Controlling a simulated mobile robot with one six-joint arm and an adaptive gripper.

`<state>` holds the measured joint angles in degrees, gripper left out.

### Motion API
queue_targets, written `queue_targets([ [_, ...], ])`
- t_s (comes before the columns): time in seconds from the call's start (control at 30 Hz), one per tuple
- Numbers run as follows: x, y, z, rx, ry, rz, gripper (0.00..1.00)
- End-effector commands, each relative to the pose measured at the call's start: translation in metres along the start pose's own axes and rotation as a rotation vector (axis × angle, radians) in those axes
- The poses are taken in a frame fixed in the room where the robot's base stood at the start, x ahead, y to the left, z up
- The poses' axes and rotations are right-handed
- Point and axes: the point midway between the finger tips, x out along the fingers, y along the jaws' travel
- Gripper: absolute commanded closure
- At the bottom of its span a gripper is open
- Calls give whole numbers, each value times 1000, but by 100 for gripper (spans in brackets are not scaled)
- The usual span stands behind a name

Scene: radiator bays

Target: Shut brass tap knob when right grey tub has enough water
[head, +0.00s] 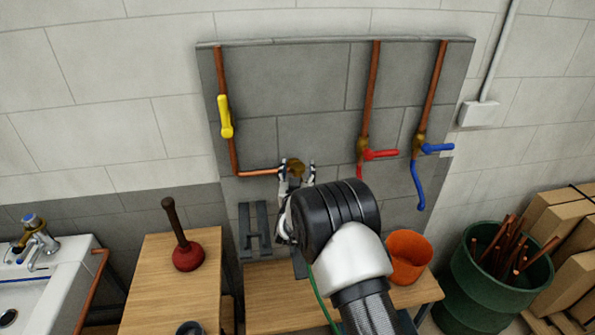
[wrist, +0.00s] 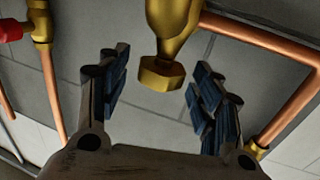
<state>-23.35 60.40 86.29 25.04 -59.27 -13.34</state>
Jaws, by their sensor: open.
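The brass tap knob (head: 295,166) sits at the end of a copper pipe on the grey wall panel. In the wrist view the brass fitting (wrist: 163,72) with its flared end lies between the two fingers, with a gap on each side. My gripper (head: 298,172) is open around the knob; its dark-padded fingers also show in the wrist view (wrist: 160,85). No finger visibly touches the brass. I cannot make out a right grey tub or its water level; my arm covers much of the bench below the tap.
A yellow lever (head: 225,117), red lever (head: 380,154) and blue lever (head: 437,148) are on nearby pipes. An orange bucket (head: 408,252) stands right of my arm. A plunger (head: 187,255) stands on the left bench. A green barrel (head: 490,290) and cardboard boxes (head: 560,225) are at right.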

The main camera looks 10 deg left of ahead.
Motion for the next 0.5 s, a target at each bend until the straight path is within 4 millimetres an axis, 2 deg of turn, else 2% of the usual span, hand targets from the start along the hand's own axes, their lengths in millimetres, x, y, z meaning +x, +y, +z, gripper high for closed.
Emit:
queue_targets([
  [0.23,0,0,0,0,-1,0,41],
  [0.5,0,0,0,0,-1,0,59],
])
